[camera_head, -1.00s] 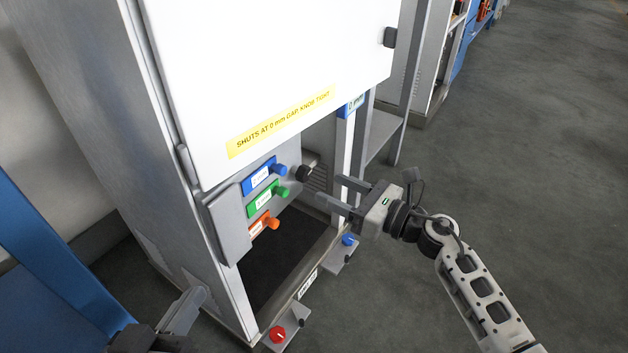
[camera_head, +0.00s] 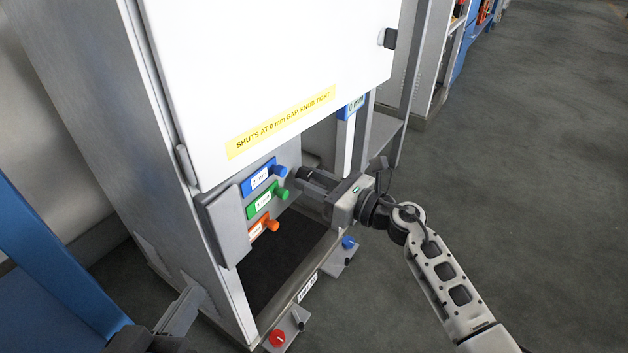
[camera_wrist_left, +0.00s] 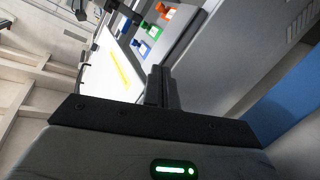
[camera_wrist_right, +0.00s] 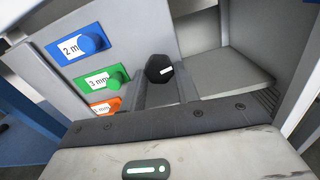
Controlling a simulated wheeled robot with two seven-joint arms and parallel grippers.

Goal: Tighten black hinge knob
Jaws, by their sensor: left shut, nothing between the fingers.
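The black hinge knob (camera_wrist_right: 159,68), with a white mark on its face, shows in the right wrist view between the fingertips of my right gripper (camera_wrist_right: 165,82). In the head view the right gripper (camera_head: 304,178) reaches in from the right under the white door (camera_head: 270,70), and its fingers largely cover the knob. The fingers lie on either side of the knob; whether they press on it I cannot tell. My left gripper (camera_head: 182,312) is shut and empty at the lower left, away from the knob; its closed fingers also show in the left wrist view (camera_wrist_left: 160,88).
Blue (camera_head: 280,171), green (camera_head: 281,194) and orange (camera_head: 272,225) knobs sit on labelled plates just left of the right gripper. A red knob (camera_head: 277,337) and another blue knob (camera_head: 347,242) are low on the cabinet front. The floor at right is clear.

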